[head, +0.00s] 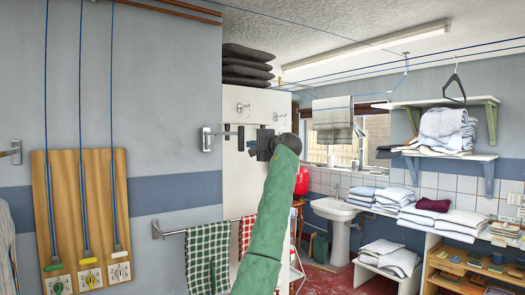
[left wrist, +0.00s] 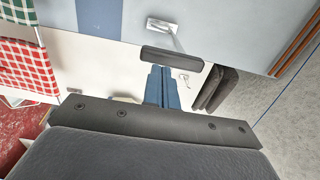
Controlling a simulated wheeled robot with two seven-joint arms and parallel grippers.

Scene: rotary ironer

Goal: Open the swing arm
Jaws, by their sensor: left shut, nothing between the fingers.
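A metal wall bracket (head: 207,139) with a short bar ending in a dark upright piece (head: 240,138) sticks out from the grey wall. This looks like the swing arm, though I cannot be sure. My left gripper (head: 252,144) is shut and empty, just right of the dark piece. In the left wrist view, the shut blue-grey fingers (left wrist: 160,85) point at the dark bar (left wrist: 170,54), with the bracket (left wrist: 164,26) beyond. I cannot tell whether they touch the bar. My green left arm covers part of the white cabinet. My right gripper is out of view.
A towel rail (head: 188,230) with green (head: 208,258) and red checked towels (head: 247,236) hangs below. A white cabinet (head: 237,185) stands behind the gripper, with dark cushions (head: 246,67) on top. A wooden cord board (head: 84,215) is at left.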

